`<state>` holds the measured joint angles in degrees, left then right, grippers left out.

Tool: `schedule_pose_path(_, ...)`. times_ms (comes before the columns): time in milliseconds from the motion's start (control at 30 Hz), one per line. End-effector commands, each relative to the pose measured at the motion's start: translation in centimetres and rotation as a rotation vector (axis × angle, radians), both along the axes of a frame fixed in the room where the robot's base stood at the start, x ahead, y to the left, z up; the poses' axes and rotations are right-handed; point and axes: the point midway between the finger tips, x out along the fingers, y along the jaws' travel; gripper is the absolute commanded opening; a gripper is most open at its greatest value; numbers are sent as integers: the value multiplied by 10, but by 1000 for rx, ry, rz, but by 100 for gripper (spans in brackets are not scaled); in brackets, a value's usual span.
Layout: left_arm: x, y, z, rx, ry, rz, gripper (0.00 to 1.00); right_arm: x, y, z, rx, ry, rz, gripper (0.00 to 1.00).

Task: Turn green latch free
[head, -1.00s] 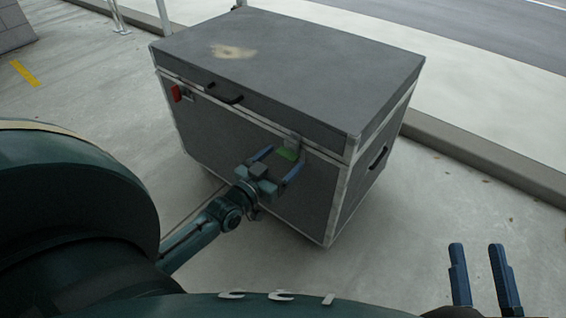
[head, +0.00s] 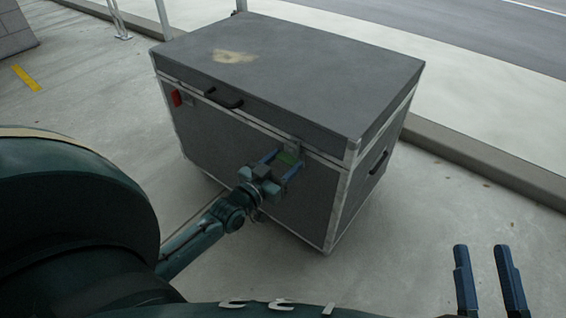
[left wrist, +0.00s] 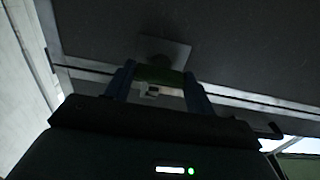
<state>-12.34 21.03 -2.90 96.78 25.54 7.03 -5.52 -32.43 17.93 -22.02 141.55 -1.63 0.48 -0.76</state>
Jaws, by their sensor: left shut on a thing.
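The grey case (head: 285,75) stands on the pavement with its lid down. The green latch (head: 289,158) is on the front face near the right corner, just below the lid seam. My left gripper (head: 280,163) is at the latch with one blue finger on each side of it, shut on it. In the left wrist view the green latch (left wrist: 158,74) shows dimly between the fingers, below a grey metal plate (left wrist: 163,51). The fingers hide part of the latch. My right gripper (head: 490,280) is open and empty at the lower right, away from the case.
A red latch (head: 176,97) is on the left of the case front. A black handle (head: 223,98) is on the lid's front edge, and another handle (head: 378,163) is on the right side. A kerb (head: 480,160) runs behind the case.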

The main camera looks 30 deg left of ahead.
Motion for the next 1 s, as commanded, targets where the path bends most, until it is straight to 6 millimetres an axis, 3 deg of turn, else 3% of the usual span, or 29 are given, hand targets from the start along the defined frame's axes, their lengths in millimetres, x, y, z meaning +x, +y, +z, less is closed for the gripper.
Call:
schedule_pose_path(467, 0, 0, 3, 132, -8, 0, 32, -3, 1, -3, -19, 59, -10, 36)
schedule_pose_path(1000, 0, 0, 2, 620, -47, 0, 32, -4, -9, -1, -139, 50, -66, 36)
